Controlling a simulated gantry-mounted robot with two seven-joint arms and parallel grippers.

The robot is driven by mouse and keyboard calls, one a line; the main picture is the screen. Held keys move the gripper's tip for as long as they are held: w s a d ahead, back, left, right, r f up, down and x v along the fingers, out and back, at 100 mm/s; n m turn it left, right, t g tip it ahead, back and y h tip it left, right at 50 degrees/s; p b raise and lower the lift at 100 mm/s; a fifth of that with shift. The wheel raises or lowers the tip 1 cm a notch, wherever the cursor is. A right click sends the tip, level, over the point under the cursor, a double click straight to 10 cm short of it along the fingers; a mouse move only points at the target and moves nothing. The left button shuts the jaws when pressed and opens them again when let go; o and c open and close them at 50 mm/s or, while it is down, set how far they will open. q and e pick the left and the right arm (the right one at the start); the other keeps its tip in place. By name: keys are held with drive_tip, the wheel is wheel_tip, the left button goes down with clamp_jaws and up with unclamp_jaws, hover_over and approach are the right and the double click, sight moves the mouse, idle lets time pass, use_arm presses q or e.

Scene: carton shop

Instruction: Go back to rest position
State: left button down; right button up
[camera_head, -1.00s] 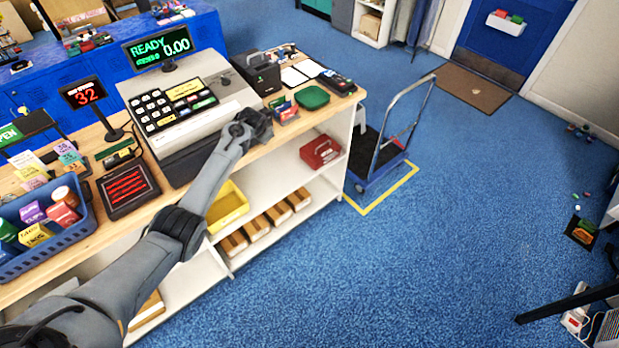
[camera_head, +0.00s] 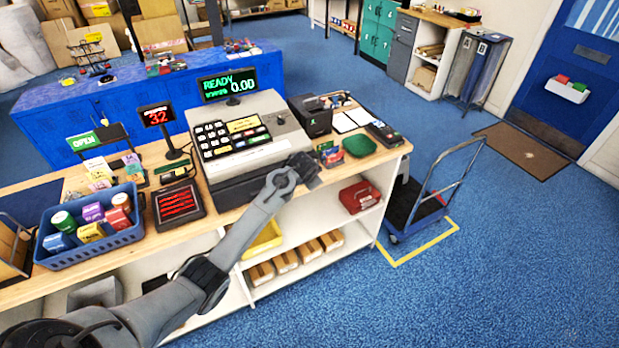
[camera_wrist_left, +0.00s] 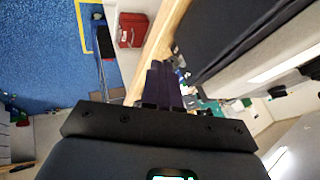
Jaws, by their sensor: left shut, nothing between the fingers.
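My left arm comes in from the lower left in the head view. My left gripper (camera_head: 308,168) is in front of the right side of the cash register (camera_head: 247,148), by the counter's front edge, with nothing held. In the left wrist view its dark fingers (camera_wrist_left: 160,85) are together, with the counter edge and a large dark shape close beyond them. Whether the gripper touches the register or counter cannot be told. My right gripper is in neither view.
A red box (camera_head: 360,195) sits on the shelf below. A flatbed cart (camera_head: 418,205) stands right on open blue carpet.

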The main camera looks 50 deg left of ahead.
use_arm(q)
drive_tip(key=s+d+f+m+g+h+p, duration=0.1)
drive_tip(key=s+d+f+g, duration=0.1)
drive_tip(key=s+d+f, duration=0.55)
drive_tip(key=s+d+f+m+g+p, duration=0.1)
drive_tip(key=s+d+f, duration=0.3)
drive_tip(key=s+f, duration=0.65)
drive_tip(key=s+d+r+g+h+p, duration=0.1)
drive_tip(key=s+d+r+h+p, duration=0.15)
drive_tip(key=s+d, duration=1.05)
drive_tip(key=s+d+r+t, duration=0.1)
drive_tip(key=s+d+r, duration=0.1)
drive_tip(key=r, duration=0.5)
drive_tip(key=s+d+r+n, duration=0.1)
drive_tip(key=s+d+r, duration=0.2)
drive_tip(key=r, duration=0.4)
drive_tip(key=shift+s+d+r+n+t+h, duration=0.15)
drive_tip(key=shift+s+r+n+t+h, duration=0.15)
drive_tip(key=shift+s+t+h, duration=0.25)
